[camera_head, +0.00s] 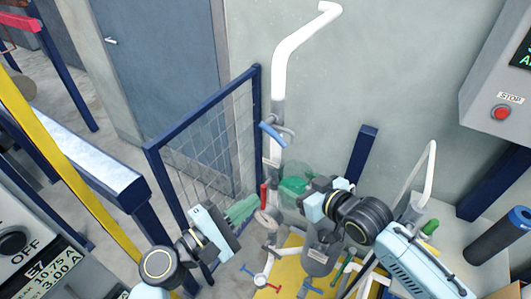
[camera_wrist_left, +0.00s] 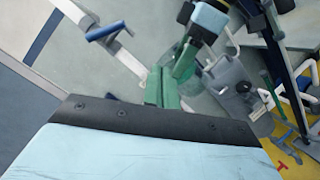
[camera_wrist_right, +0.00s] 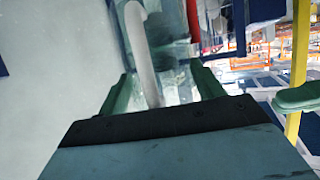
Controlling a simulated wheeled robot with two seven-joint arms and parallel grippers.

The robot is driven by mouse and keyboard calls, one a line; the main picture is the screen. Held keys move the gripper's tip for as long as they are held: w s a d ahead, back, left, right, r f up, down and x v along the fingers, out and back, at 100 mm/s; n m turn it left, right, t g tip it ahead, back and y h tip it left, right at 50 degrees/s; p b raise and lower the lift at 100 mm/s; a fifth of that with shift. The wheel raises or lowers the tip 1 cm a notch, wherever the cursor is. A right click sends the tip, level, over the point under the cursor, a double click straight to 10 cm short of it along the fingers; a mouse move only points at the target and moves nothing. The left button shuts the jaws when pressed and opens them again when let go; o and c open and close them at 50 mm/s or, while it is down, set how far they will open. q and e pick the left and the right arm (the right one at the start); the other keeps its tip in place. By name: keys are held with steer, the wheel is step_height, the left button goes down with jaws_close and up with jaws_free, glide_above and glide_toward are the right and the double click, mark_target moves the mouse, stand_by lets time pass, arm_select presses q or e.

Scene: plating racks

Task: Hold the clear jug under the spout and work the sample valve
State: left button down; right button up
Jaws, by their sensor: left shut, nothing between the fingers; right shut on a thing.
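The clear jug (camera_head: 290,199) is see-through with a green tint, beside the upright pipe (camera_head: 272,150). My right gripper (camera_head: 297,185) is shut on it; in the right wrist view the clear jug (camera_wrist_right: 175,75) lies between the green fingers, with a pale curved bar in front. A blue valve lever (camera_head: 272,135) sits on the pipe above the jug and also shows in the left wrist view (camera_wrist_left: 105,31). A red handle (camera_head: 263,196) is lower on the pipework. My left gripper (camera_head: 243,209) is shut and empty, left of the red handle. The spout's mouth is not clear.
A grey vessel (camera_head: 320,255) stands below my right gripper. Small red (camera_head: 260,280) and blue valve handles are low at the front. A blue mesh guard (camera_head: 205,150) stands at left. A control box with a red stop button (camera_head: 501,112) is at right.

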mark_target(281, 143)
arm_select(q)
steer(key=w+d+r+n+t, duration=0.3)
steer(key=w+r+n, duration=0.3)
steer(key=w, duration=0.2)
steer(key=shift+d+r+t+h, duration=0.35)
steer(key=shift+d+t+h, duration=0.05)
steer(key=shift+d, duration=0.25)
steer(key=shift+s, duration=0.1)
steer(key=shift+s+d+r+n+t, duration=0.2)
steer(key=shift+s+d+r+n, duration=0.15)
steer(key=shift+n, duration=0.25)
steer(key=shift+s+d+r+n+t, duration=0.1)
steer(key=shift+d+r+n+t, duration=0.15)
steer(key=shift+r+n, duration=0.25)
steer(key=shift+d+f, duration=0.1)
stand_by(0.7)
